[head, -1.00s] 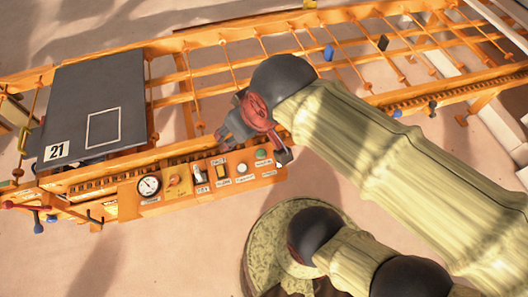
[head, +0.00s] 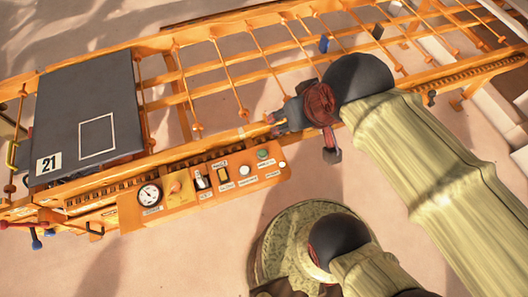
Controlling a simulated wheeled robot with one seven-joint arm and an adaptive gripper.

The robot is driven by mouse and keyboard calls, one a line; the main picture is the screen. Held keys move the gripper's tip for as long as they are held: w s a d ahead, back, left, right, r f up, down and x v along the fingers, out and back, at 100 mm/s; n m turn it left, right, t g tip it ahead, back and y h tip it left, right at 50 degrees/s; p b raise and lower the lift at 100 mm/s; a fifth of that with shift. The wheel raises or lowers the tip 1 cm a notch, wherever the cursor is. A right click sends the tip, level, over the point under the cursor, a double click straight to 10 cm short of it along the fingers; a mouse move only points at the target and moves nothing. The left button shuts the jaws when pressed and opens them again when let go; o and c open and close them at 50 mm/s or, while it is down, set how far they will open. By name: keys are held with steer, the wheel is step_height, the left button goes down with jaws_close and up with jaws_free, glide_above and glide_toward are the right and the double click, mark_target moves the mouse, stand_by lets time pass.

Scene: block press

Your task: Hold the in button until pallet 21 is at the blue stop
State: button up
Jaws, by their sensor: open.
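Pallet 21 (head: 85,118), a dark grey plate with a white "21" label and a white outlined rectangle, lies at the left end of the orange roller frame. My gripper (head: 275,123) is open and empty, over the near rail beyond the panel's right end, apart from the buttons.
The panel also has a gauge (head: 150,195), a knob (head: 176,187), a black switch (head: 202,180) and a yellow control (head: 223,175). Levers (head: 36,240) stick out at lower left. The rollers between pallet and blue block are clear.

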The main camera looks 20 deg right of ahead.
steer(key=shift+c, duration=0.3)
jaws_close()
stand_by(0.7)
stand_by(1.2)
